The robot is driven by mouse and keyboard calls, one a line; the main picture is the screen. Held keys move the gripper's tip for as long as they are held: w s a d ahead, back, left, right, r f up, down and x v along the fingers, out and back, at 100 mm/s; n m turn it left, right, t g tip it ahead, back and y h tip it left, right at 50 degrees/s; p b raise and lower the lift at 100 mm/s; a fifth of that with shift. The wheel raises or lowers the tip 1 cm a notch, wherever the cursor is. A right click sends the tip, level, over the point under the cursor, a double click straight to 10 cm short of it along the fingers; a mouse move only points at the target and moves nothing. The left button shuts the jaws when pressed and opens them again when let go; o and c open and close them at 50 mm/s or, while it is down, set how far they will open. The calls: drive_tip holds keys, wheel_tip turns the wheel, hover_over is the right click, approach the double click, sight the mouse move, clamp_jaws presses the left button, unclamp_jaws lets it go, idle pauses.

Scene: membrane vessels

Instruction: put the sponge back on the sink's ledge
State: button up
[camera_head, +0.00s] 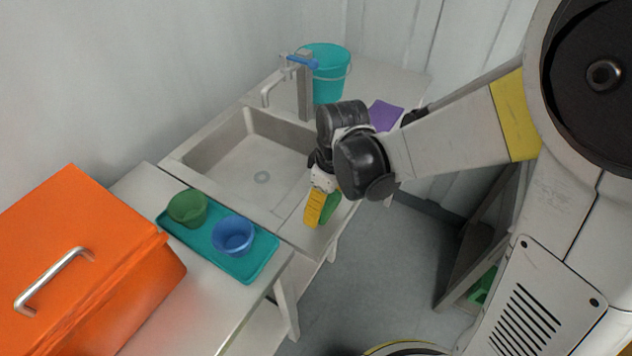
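My gripper (325,205) points down over the front right ledge (300,228) of the sink. Its near finger is yellow and ridged, and only a bit of the other finger shows. A green piece (331,208), which looks like the sponge, shows between and behind the fingers. The near finger partly hides it. I cannot tell whether the fingers grip it, or whether it touches the ledge. The grey sink (225,168) has an empty basin with a drain.
A teal tray (262,262) with a green bowl (187,208) and a blue bowl (233,236) stands left of the ledge. An orange box (90,265) is at far left. Behind are a tap (304,95), a teal bucket (328,80) and a flat purple item (385,115).

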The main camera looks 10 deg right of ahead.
drive_tip(key=shift+w+a+f, duration=0.35)
drive_tip(key=shift+a+f, duration=0.05)
drive_tip(key=shift+f, duration=0.05)
wheel_tip(320, 180, down, 4)
drive_tip(key=shift+r+b, duration=0.1)
drive_tip(key=shift+b, duration=1.05)
drive_tip(key=shift+r, duration=0.1)
drive_tip(key=shift+d, duration=0.1)
drive_tip(key=o, duration=1.1)
drive_tip(key=shift+f, duration=0.2)
drive_tip(key=shift+r, duration=0.15)
